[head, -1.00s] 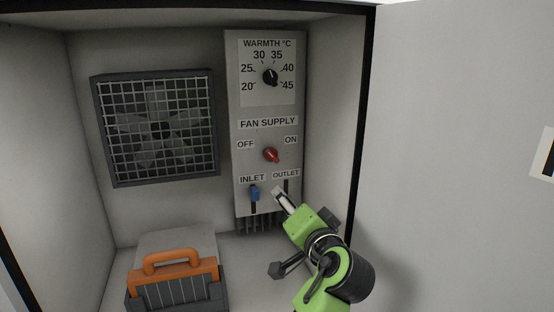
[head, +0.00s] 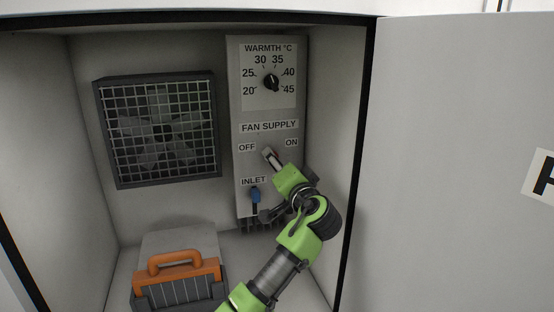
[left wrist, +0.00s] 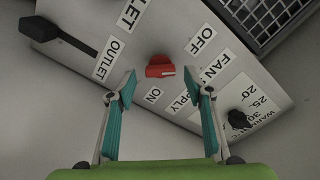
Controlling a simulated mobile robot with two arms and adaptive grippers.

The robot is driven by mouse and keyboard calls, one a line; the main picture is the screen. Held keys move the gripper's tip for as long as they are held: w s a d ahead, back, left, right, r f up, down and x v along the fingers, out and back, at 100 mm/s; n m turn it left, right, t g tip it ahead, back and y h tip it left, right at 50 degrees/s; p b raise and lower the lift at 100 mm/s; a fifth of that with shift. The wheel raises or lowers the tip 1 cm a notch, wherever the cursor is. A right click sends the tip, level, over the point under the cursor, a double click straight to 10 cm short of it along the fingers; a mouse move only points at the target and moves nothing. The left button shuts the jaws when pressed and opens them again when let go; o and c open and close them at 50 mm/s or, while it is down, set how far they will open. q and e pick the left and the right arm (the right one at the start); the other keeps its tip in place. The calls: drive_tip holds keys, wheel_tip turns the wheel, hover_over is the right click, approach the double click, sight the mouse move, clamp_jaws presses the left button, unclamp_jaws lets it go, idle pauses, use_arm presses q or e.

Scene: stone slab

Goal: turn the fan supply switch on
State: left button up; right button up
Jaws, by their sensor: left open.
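The red fan supply switch (left wrist: 160,67) is a small knob on the grey control panel (head: 241,97), between the OFF label (head: 247,147) and the ON label (head: 292,142). In the head view my left gripper (head: 268,153) is in front of it and hides most of it. In the left wrist view the two fingers of my left gripper (left wrist: 160,84) are open, one on each side just short of the knob, with a gap between. I cannot tell for sure which label the knob points to. My right gripper is not in view.
Above is the black warmth dial (head: 271,82). An open door (head: 455,100) stands right.

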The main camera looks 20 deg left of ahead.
use_arm(q)
drive_tip(key=shift+w+a, duration=0.35)
drive_tip(key=shift+w, duration=0.05)
drive_tip(key=c, duration=1.1)
